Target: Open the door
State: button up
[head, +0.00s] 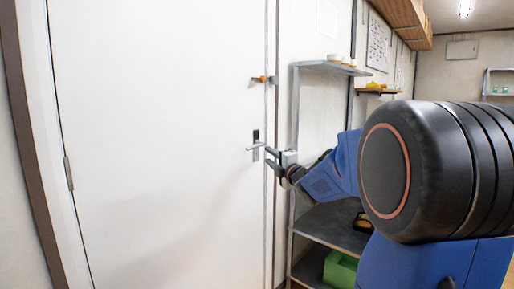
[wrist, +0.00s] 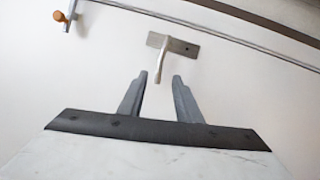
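The white door (head: 165,140) fills the left of the head view and looks closed in its frame. Its metal lever handle (head: 255,146) sits on a plate near the door's right edge. In the wrist view the handle (wrist: 160,62) lies just beyond the fingertips, roughly midway between them. My gripper (head: 268,156) is close beside the handle at its right. In the wrist view my gripper (wrist: 160,78) is open, with a clear gap between the two fingers and nothing held. I cannot tell whether a finger touches the handle.
An orange-knobbed latch (head: 262,79) sits above the handle; it also shows in the wrist view (wrist: 60,16). A metal shelf rack (head: 330,68) stands right of the door, with a green crate (head: 341,268) low down. Hinges (head: 68,173) are on the door's left edge.

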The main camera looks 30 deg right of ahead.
aim_at(255, 146)
jog(key=w, duration=0.4)
jog(key=w+r, duration=0.1)
jog(key=w, duration=0.8)
jog(key=shift+d+r, duration=0.15)
jog(key=shift+r, duration=0.15)
grip_shut()
